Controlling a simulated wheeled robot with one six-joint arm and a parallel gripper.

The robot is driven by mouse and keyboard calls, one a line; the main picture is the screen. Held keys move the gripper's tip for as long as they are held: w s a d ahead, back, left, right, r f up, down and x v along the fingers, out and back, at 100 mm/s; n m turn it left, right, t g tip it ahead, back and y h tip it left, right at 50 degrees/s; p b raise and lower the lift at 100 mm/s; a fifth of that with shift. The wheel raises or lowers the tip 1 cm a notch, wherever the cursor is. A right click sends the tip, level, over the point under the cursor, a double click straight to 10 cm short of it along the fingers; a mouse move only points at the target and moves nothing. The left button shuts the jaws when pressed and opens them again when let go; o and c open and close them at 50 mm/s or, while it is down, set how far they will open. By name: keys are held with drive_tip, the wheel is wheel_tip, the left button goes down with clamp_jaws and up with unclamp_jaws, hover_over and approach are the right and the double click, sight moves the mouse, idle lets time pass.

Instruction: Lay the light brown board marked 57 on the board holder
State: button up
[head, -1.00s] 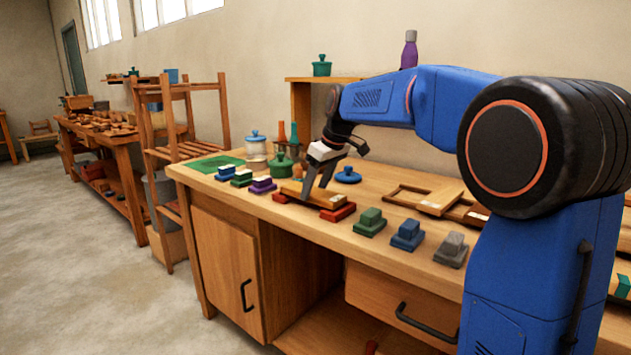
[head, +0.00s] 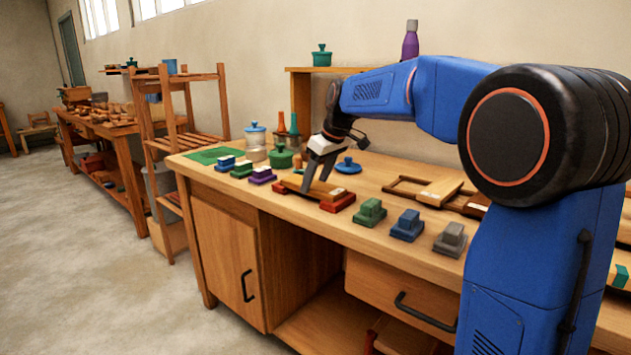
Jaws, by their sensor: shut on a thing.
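A brown wooden board (head: 328,193) lies flat on or just above the red board holder (head: 338,203), whose two red ends show beyond and below it. My gripper (head: 316,184) points down over the middle of the board and is shut on it. The fingers hide part of the board. The number on it is too small to read, and I cannot tell whether the board fully rests on the holder.
Green (head: 370,211), blue (head: 408,225) and grey (head: 450,239) stepped blocks stand along the bench's front edge to the right. A pale board (head: 440,191) lies on wooden frames behind them. A green lidded pot (head: 281,158) and small coloured blocks stand to the left.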

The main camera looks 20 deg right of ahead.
drive_tip(key=shift+f, duration=0.25)
drive_tip(key=o, duration=1.6)
drive_tip(key=shift+r, duration=0.1)
drive_tip(key=shift+r, duration=3.4)
